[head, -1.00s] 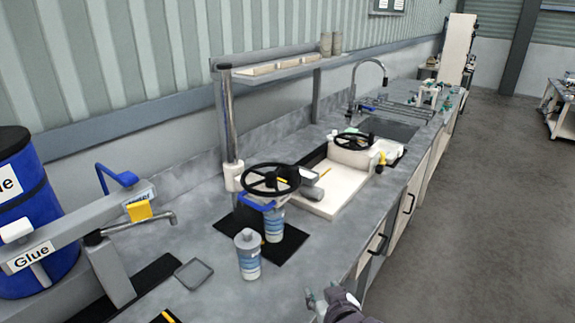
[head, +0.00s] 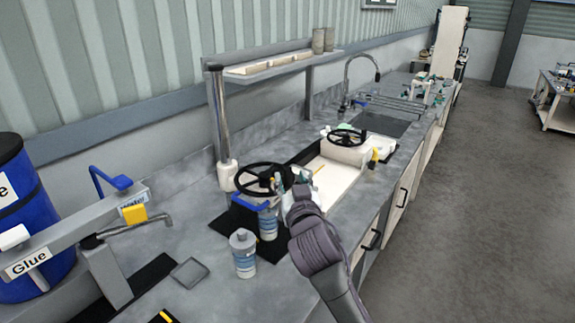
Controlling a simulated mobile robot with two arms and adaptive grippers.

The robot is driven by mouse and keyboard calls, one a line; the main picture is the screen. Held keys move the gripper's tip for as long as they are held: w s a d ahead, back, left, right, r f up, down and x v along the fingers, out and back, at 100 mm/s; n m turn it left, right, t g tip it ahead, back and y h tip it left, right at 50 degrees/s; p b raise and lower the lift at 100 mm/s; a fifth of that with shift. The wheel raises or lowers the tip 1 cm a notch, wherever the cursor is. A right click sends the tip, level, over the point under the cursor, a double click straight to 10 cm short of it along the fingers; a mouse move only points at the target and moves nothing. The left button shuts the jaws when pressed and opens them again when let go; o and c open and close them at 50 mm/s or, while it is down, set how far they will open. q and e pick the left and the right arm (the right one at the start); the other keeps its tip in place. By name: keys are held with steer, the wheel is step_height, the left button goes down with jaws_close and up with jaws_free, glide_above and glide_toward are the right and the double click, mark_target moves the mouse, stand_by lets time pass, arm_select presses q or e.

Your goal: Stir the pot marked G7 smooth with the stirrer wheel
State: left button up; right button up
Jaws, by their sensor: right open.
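A pot with a blue-and-white label (head: 267,226) stands upright under the wheel on a black mat. A second, similar grey-capped pot (head: 244,255) stands on the bench in front of it. The markings are too small to read, so I cannot tell which pot is G7. My right gripper (head: 287,180) is open at the right side of the wheel; I cannot tell whether it touches. My left gripper is not in view.
A blue glue drum (head: 30,220) and a dispenser arm with a spout (head: 150,226) stand at the left. A small grey tray (head: 189,273) lies on the bench. A cream unit with another black wheel (head: 346,138) stands behind. A shelf (head: 265,68) overhangs the back.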

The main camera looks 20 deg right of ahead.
mark_target(288, 172)
steer(key=w, duration=0.3)
steer(key=w+p, duration=0.1)
steer(key=w, duration=0.1)
steer(key=shift+w+d, duration=0.1)
steer(key=shift+d, duration=0.2)
jaws_close()
